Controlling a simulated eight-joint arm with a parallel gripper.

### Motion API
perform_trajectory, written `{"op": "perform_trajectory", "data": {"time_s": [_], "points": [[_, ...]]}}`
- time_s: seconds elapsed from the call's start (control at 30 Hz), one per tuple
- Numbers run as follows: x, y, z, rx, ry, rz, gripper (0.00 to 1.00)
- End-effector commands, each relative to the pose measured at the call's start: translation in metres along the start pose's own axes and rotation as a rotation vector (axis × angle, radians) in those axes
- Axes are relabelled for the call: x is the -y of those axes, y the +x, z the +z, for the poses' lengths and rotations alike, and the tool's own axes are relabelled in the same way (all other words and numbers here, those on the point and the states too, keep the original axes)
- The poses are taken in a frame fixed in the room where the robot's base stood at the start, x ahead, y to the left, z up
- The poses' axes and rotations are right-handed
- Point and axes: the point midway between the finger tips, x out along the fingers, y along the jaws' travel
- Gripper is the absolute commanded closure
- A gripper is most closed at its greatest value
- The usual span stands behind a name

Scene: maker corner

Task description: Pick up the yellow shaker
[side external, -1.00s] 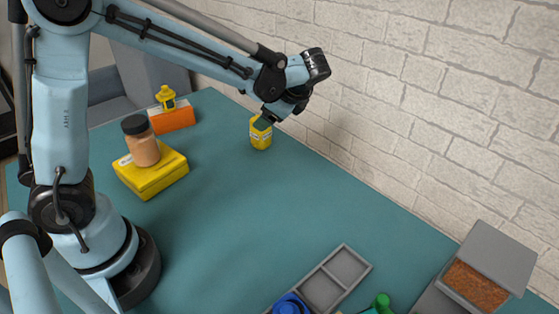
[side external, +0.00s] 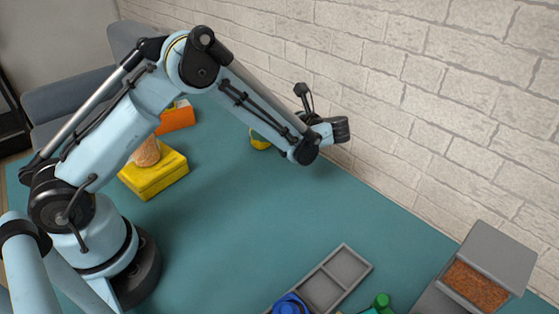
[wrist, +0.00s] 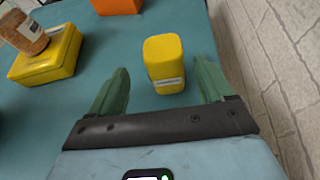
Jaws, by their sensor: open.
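The yellow shaker (wrist: 165,64) stands on the teal table near the brick wall, with a pale label low on its side. In the wrist view it shows between and just beyond the green fingers of my gripper (wrist: 162,70), with a gap on each side. My gripper is open and empty. In the side view the yellow shaker (side external: 258,141) is partly covered by my arm, and my fingers are hidden behind the arm.
A yellow box (side external: 153,178) bears a jar of orange-brown contents (side external: 147,152). An orange box (side external: 177,117) lies behind it. A grey compartment tray (side external: 350,262), a blue item (side external: 291,304) and a grey grain-filled bin (side external: 495,250) are at the front. The table's middle is clear.

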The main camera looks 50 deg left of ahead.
Motion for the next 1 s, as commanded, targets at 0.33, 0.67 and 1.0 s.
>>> {"op": "perform_trajectory", "data": {"time_s": [0.33,0.67,1.0], "points": [[0.003,0.031,0.0,0.0,-0.002,0.001,0.19],[0.006,0.069,0.001,0.0,-0.002,0.0,0.19],[0.006,0.07,0.001,-0.001,-0.001,-0.001,0.34]]}}
